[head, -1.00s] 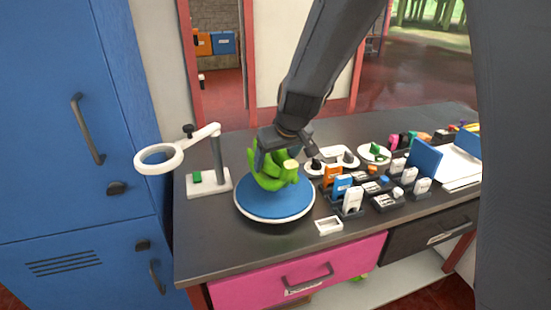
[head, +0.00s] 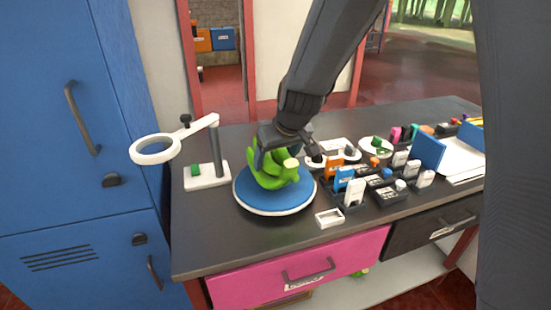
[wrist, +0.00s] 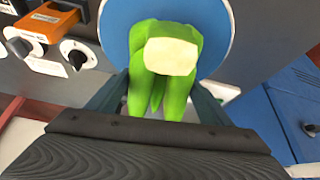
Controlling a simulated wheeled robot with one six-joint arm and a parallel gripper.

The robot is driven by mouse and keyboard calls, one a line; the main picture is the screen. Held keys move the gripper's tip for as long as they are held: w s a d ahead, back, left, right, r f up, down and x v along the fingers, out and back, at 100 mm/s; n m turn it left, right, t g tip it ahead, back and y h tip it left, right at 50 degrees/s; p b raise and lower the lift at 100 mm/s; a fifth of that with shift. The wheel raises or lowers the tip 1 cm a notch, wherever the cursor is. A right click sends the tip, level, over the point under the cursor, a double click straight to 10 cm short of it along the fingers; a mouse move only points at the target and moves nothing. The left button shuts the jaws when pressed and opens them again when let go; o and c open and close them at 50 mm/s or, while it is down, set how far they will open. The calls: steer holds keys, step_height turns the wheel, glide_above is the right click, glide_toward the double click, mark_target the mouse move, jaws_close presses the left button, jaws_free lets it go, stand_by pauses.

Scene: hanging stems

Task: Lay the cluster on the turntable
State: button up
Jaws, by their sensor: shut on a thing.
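The cluster is a green banana-like bunch (head: 272,172) with a pale cut stem end. In the head view it is at the blue turntable (head: 262,200), which has a white rim. My gripper (head: 270,146) is above the turntable and shut on the bunch, with its fingers on either side. In the wrist view the bunch (wrist: 165,75) fills the space between the fingers, its pale cut end towards the camera. The turntable's blue top (wrist: 215,20) shows behind it. I cannot tell whether the bunch's underside touches the turntable.
A white ring magnifier on a stand (head: 207,176) is to the left of the turntable. Several small labelled blocks and holders (head: 355,192) crowd the right side. A blue cabinet (head: 70,130) stands at the left.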

steer(key=shift+w+f+b, duration=0.1)
steer(key=shift+f+b, duration=0.15)
steer(key=shift+b, duration=0.05)
steer(key=o, duration=2)
steer(key=shift+c, duration=0.2)
steer(key=shift+o, duration=0.9)
